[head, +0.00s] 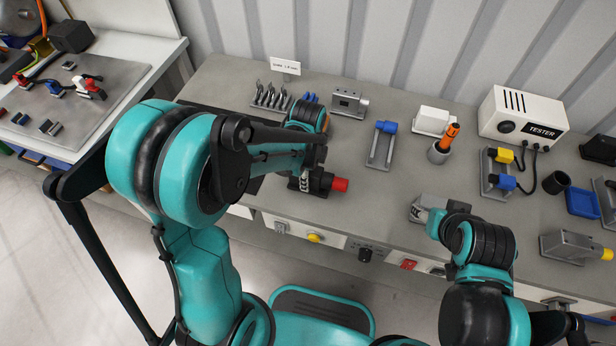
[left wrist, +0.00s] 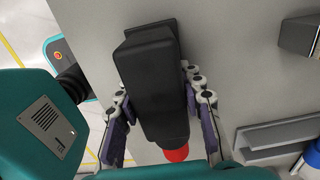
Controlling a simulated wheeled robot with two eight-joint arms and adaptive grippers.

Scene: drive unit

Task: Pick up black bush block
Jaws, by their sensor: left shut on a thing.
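The black bush block (head: 318,181) is at the front left of the grey bench, with a red round end pointing right in the head view. My left gripper (head: 304,180) is over it, partly hidden by my own arm. In the left wrist view the block (left wrist: 152,80) lies between the two fingers of the left gripper (left wrist: 160,112), which are shut on its sides. Its red end shows at the bottom of that view. I cannot tell from these views whether the block is off the bench. My right arm is at the front right; its fingers cannot be made out clearly.
Behind stand a grey block (head: 347,102), a bracket with a blue part (head: 382,146) and a white tester box (head: 523,115). A grey fixture (head: 422,206) sits beside my right arm. The bench between the black block and that fixture is clear.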

